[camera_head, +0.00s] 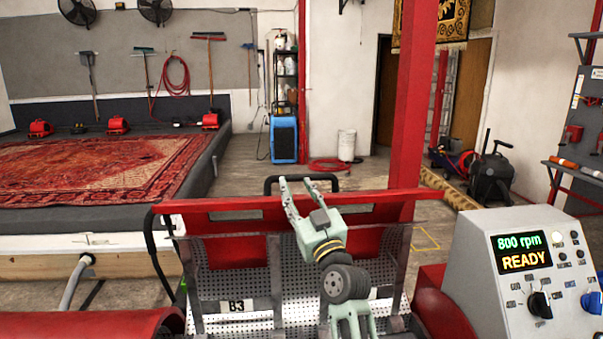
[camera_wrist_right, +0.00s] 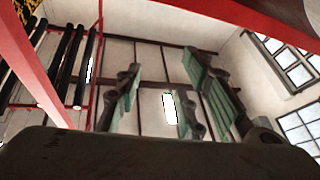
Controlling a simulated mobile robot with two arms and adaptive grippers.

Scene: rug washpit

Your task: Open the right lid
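My right gripper (camera_head: 296,181) points up and away over the middle of the machine, its two fingers apart with nothing between them. In the right wrist view its green fingers (camera_wrist_right: 160,100) also stand apart and empty. Below and behind it is a grey perforated basket (camera_head: 238,296) with a "B3" label. A curved red cover (camera_head: 95,325) shows at the bottom left, and a red curved part (camera_head: 442,308), perhaps the right lid, at the right beside the control panel. Both are cut off by the frame or hidden, so I cannot tell how the right lid stands. My left gripper is not in view.
A control panel (camera_head: 525,275) reads "800 rpm READY" at the right. A red bar (camera_head: 370,197) and black handle (camera_head: 300,178) lie behind the gripper. A red post (camera_head: 408,110) rises beyond. A red rug (camera_head: 90,165) lies on the platform at the left.

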